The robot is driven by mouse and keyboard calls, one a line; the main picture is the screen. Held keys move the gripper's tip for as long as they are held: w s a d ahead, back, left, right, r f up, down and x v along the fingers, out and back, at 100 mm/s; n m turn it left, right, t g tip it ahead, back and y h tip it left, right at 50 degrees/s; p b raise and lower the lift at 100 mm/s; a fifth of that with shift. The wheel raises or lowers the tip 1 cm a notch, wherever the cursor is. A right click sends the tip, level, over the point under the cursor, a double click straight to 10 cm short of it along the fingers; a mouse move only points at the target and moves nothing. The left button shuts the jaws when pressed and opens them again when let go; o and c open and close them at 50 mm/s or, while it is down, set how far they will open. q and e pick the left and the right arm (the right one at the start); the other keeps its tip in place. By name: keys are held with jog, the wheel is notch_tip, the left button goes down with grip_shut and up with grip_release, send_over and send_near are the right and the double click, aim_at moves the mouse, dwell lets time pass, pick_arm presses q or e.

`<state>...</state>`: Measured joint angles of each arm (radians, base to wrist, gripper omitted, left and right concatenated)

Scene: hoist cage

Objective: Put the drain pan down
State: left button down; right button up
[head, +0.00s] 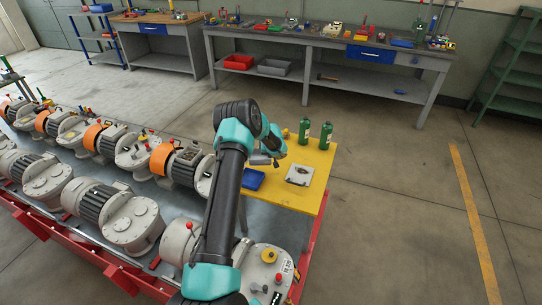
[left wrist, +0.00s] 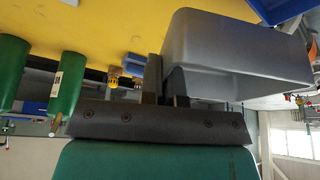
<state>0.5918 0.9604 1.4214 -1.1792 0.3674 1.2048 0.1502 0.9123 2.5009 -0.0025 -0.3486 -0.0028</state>
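The drain pan (left wrist: 235,55) is a grey, box-shaped pan that fills the upper right of the left wrist view. My left gripper (left wrist: 166,85) has one finger on each side of the pan's near wall and appears shut on it. In the head view my left gripper (head: 266,158) is over the yellow table (head: 290,205), mostly behind my own arm. A small grey part (head: 259,160) beside it there is probably the pan, largely hidden. Whether the pan touches the table cannot be told. My right gripper is not in view.
Two green bottles (head: 304,130) stand at the table's back right, with a small yellow thing (head: 285,133) to their left. A blue tray (head: 253,180) and a white sheet with a dark mark (head: 299,174) lie on the table. Grey motors (head: 125,220) fill the left bench.

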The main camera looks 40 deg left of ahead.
pick_arm(q)
jog(key=shift+w+a+f, duration=0.1)
jog(key=shift+w+a, duration=1.05)
jog(key=shift+w+a+f, duration=0.1)
jog(key=shift+f, duration=1.7)
jog(key=shift+f, duration=0.5)
jog(key=c, duration=1.4)
grip_release()
jog(key=shift+o, duration=0.2)
